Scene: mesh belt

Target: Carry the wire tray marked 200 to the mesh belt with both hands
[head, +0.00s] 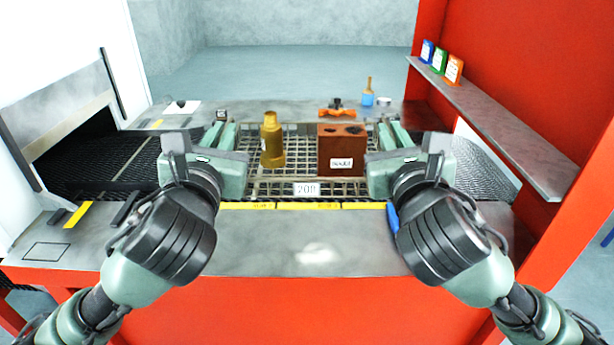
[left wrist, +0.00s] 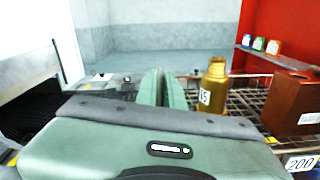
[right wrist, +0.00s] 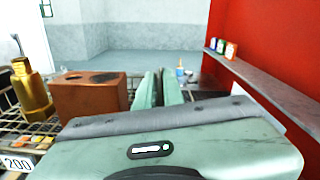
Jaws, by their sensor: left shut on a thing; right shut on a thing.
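The wire tray marked 200 (head: 307,189) is in the middle of the head view, its white number tag facing me. It carries a brass-coloured bottle-shaped part (head: 272,142) on the left and a brown block with holes in its top (head: 341,150) on the right. My left gripper (head: 227,135) is shut on the tray's left side. My right gripper (head: 393,135) is shut on its right side. The mesh belt (head: 95,165) shows dark at the left and again at the right behind my right gripper. I cannot tell whether the tray touches the belt below it.
A hooded opening (head: 65,115) stands over the belt at the left. An orange tool (head: 337,109) and a blue bottle (head: 367,97) stand behind the tray. A shelf (head: 500,130) runs along the red right wall.

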